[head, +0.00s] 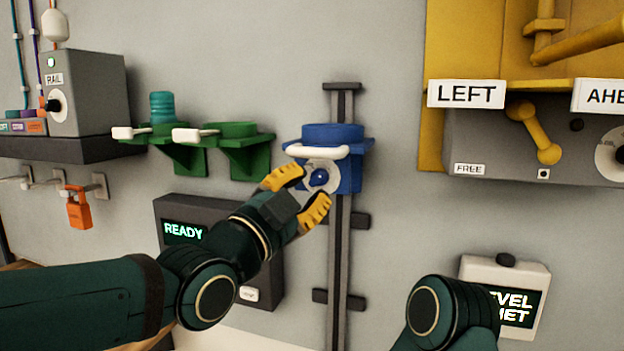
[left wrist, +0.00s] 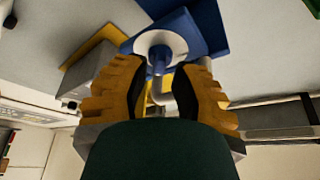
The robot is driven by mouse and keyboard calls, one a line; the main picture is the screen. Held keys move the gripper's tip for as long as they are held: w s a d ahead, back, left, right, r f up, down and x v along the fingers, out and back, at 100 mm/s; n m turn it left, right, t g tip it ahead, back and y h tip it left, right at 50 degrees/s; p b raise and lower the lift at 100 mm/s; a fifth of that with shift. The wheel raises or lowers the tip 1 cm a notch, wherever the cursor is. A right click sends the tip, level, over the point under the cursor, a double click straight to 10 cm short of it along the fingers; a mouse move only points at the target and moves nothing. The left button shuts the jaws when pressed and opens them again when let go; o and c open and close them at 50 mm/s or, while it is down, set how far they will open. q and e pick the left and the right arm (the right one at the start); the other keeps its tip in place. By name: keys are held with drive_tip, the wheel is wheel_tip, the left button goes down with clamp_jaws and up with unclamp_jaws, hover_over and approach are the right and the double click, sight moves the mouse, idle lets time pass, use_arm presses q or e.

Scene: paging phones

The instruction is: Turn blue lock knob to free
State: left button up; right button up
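The blue lock knob (head: 319,177) sits on a white round dial on the front of a blue holder (head: 345,178), which is mounted on a vertical rail. In the left wrist view the knob (left wrist: 160,58) shows just beyond the fingertips. My left gripper (head: 303,194) is open, with yellow fingers on either side of the knob, one upper left and one lower right. I cannot tell whether they touch it. Its fingers also show apart in the left wrist view (left wrist: 160,85). Only my right arm's dark link shows at the lower right; its gripper is out of view.
A white bar (head: 317,152) crosses the holder above the knob. Green holders (head: 245,150) are at left. A READY display box (head: 210,215) is below left. A grey console with a FREE label (head: 470,169) and yellow lever (head: 537,135) is at right.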

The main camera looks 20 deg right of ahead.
use_arm(q)
drive_tip(key=shift+x, duration=1.05)
clamp_jaws()
